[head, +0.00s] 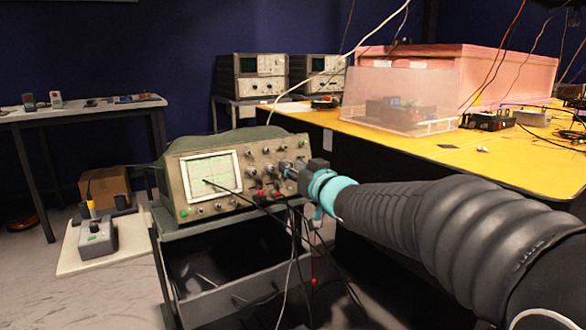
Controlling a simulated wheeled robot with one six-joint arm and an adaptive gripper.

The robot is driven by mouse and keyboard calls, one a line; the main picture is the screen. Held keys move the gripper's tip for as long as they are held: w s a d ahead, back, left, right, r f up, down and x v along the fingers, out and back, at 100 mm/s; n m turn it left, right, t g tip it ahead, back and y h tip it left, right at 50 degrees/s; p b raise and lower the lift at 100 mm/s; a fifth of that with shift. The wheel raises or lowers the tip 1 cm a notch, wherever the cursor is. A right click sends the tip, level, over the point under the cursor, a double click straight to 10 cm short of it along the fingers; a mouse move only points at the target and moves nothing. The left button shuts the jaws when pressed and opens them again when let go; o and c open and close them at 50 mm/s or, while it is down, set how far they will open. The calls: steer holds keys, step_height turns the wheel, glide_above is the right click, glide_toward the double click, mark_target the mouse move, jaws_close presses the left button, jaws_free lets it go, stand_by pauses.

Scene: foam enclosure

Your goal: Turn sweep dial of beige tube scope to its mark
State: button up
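The beige tube scope (237,172) stands on a dark cart at the centre of the head view. Its green-lit screen (211,174) is on the left of its front panel, with several knobs to the right. My gripper (291,172) is at the right part of the panel, close to the knobs there. The wrist and gripper body cover that part of the panel. I cannot make out the sweep dial or its mark, nor whether the fingers touch a knob. The finger opening is too small and hidden to judge.
Dark leads hang from the scope's front over the cart (235,300). A yellow-topped table (500,160) with a clear plastic box (400,100) stands behind my arm. Two more scopes (252,77) stand at the back. A grey control box (97,240) sits on a pale board at left.

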steer(key=shift+w+a, duration=0.15)
steer(key=shift+w, duration=0.05)
jaws_close()
steer(key=shift+n, duration=0.4)
steer(key=shift+n+g+y+p, duration=0.45)
steer(key=shift+n+y+p, duration=0.1)
steer(key=shift+n, duration=1)
steer(key=shift+n+g+y+p, duration=0.45)
steer(key=shift+n+y, duration=0.1)
steer(key=shift+n, duration=1.3)
